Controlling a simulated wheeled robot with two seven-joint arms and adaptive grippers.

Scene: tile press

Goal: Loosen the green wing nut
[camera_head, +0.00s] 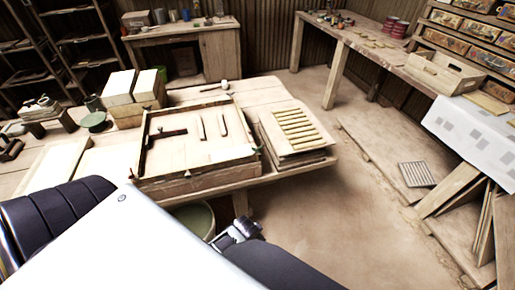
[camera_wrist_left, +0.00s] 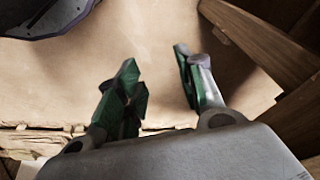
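A wooden press frame (camera_head: 205,172) stands on the workbench in the head view, with two slim wooden pieces and a dark bracket on its bed. The green wing nut cannot be made out with certainty; small dark marks at the frame's front corners are too small to tell. My left gripper (camera_wrist_left: 155,88) shows in the left wrist view, its two green-padded fingers spread apart with nothing between them. It hangs over bare brown floor, away from the press.
A stack of boards with tan strips (camera_head: 295,130) sits right of the press. Pale blocks (camera_head: 130,90) stand behind it. A green bucket (camera_head: 195,217) stands under the bench's front edge. A wooden crate (camera_head: 445,72) is on the right bench. Open floor (camera_head: 340,215) lies between the benches.

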